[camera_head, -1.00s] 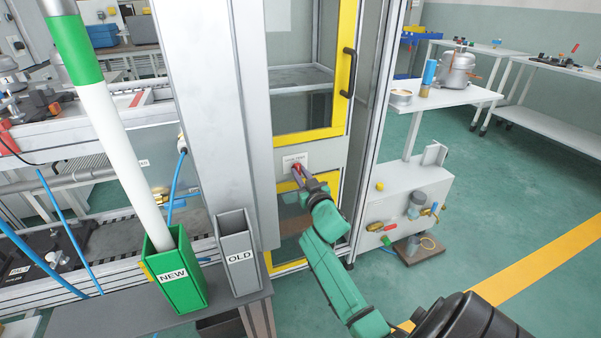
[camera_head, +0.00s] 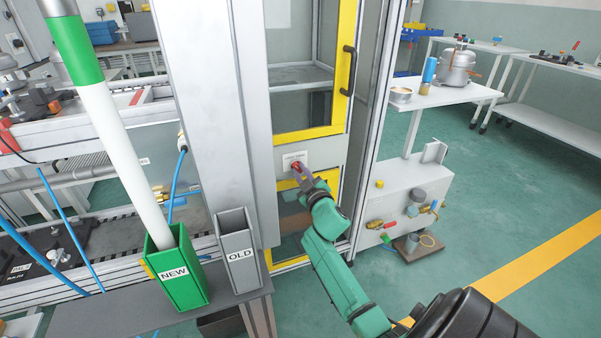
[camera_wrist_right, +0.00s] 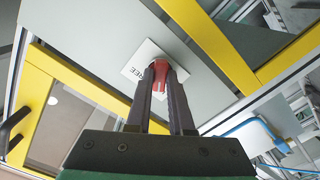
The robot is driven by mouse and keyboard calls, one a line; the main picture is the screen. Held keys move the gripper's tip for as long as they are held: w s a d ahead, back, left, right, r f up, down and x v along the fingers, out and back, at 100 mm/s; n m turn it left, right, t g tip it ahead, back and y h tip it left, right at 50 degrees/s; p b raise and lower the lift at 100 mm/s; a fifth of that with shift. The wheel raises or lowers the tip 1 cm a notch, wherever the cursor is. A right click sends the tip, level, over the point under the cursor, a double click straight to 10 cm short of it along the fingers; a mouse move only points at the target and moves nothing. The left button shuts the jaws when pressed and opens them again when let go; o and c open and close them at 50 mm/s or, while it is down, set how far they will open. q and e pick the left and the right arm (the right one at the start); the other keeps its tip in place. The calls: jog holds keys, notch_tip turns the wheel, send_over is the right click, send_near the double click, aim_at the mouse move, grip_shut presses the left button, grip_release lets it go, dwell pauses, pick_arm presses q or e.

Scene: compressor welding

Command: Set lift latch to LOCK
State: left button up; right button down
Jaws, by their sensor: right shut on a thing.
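The lift latch is a red knob (camera_head: 297,168) on a small white label plate (camera_head: 294,160), set on the grey panel between two yellow-framed doors. In the right wrist view the red knob (camera_wrist_right: 160,70) sits between my fingers, and the plate (camera_wrist_right: 141,68) shows letters ending in "REE". The rest of the lettering is hidden or too small to read. My right gripper (camera_head: 302,172) is shut on the red knob; its fingers (camera_wrist_right: 162,88) are on both sides of it. My left gripper is not in view.
A yellow-framed door with a black handle (camera_head: 348,71) stands above the latch. A green NEW bin (camera_head: 177,275) and a grey OLD bin (camera_head: 239,258) stand left of my right arm. A white cabinet (camera_head: 400,195) stands to the right, with open green floor beyond it.

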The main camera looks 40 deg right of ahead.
jog(key=shift+f, duration=0.1)
jog(key=c, duration=0.8)
grip_release()
jog(key=shift+s+a, duration=0.2)
jog(key=shift+s, duration=0.25)
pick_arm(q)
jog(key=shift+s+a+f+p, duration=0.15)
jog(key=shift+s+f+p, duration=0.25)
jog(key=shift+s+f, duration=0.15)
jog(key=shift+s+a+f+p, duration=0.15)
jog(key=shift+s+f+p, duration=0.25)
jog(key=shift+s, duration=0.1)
pick_arm(e)
jog(key=v, duration=1.3)
jog(key=shift+s, duration=0.25)
jog(key=shift+a, duration=0.1)
